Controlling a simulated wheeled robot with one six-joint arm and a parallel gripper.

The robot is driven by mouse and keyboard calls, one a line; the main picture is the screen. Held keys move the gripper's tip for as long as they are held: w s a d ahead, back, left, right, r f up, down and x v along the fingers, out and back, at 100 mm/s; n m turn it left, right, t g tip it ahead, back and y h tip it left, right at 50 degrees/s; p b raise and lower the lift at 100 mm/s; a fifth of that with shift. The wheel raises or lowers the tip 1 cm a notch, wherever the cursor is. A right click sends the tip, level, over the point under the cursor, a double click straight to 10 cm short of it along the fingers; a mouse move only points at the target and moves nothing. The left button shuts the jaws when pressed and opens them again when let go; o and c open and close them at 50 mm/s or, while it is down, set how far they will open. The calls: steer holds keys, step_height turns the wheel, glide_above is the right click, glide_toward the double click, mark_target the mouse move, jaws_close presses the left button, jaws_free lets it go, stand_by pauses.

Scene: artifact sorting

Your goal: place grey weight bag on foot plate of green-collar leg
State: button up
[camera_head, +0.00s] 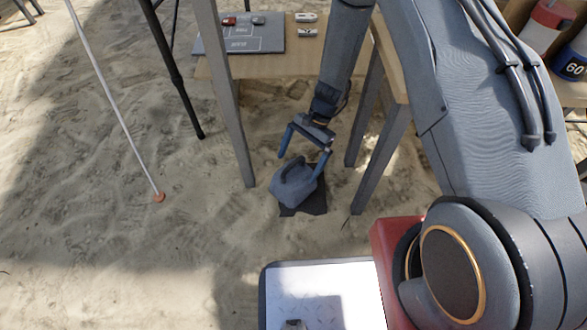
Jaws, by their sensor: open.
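The grey weight bag (292,190), with a looped handle on top, sits on or just over a dark flat plate (311,206) on the sand. I cannot tell whether it bears fully on the plate. My gripper (302,165) points down at the bag with its blue fingers open, one on each side of the handle. Whether the fingers touch the handle is unclear. No green collar shows on any leg in view, so I cannot tell which leg the plate belongs to.
A wooden table (330,68) on grey legs (228,100) stands behind the bag, holding a grey sorting board (240,38) and small pieces. A black pole (172,65) and a thin white pole (112,105) stand left. A white-topped surface (335,290) is in front. Open sand lies left.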

steer(key=shift+p+v, duration=0.3)
steer(key=shift+v, duration=0.8)
steer(key=shift+w+r, duration=0.15)
steer(key=shift+r, duration=0.2)
steer(key=s+a+r+n+h, duration=0.1)
steer(key=s+a+r+n, duration=0.15)
steer(key=r, duration=0.55)
steer(key=s+a+r+n+t, duration=0.1)
steer(key=a+r+n, duration=0.15)
steer(key=r, duration=0.55)
steer(key=s+a+r+n+h, duration=0.1)
steer(key=s+a+r+n, duration=0.15)
steer(key=r, duration=0.45)
steer(key=s+r+n+t, duration=0.3)
steer(key=s+r+n, duration=0.6)
steer(key=s+r, duration=0.8)
steer(key=shift+s+d+r+h, duration=0.3)
steer(key=shift+s+r+h, duration=0.1)
steer(key=shift+s, duration=0.8)
steer(key=shift+d+r+m+p, duration=0.1)
steer(key=shift+r+m+p, duration=0.15)
steer(key=shift+r+p, duration=0.4)
